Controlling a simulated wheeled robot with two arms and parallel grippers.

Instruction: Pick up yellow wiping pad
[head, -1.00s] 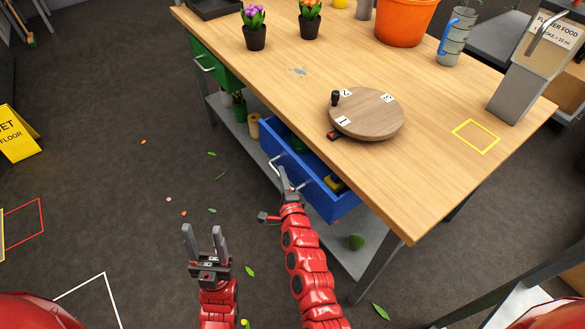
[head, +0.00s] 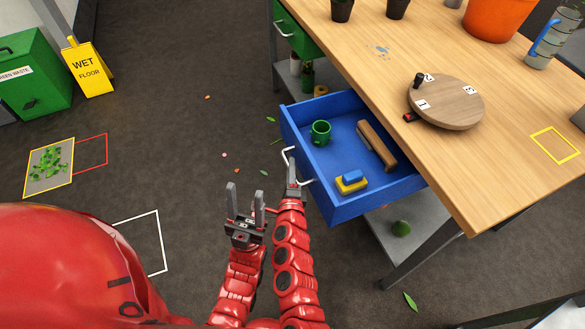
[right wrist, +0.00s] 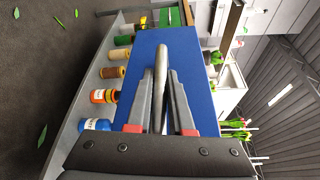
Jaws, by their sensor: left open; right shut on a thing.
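The yellow wiping pad (head: 350,187) with a blue grip on top lies in the near part of the open blue drawer (head: 343,210). My right gripper (head: 291,177) is shut on the drawer's handle (head: 304,181), at the drawer's front. In the right wrist view the fingers (right wrist: 158,95) close around the grey handle (right wrist: 160,62) before the blue drawer front (right wrist: 196,58). My left gripper (head: 246,205) is open and empty, to the left of the right gripper and apart from the drawer.
A green mug (head: 320,132) and a brown wooden-backed brush (head: 376,145) are also in the drawer. The wooden table (head: 455,160) stands above it, bearing a round turntable (head: 460,105). The floor left of the drawer is mostly clear, with scattered leaves.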

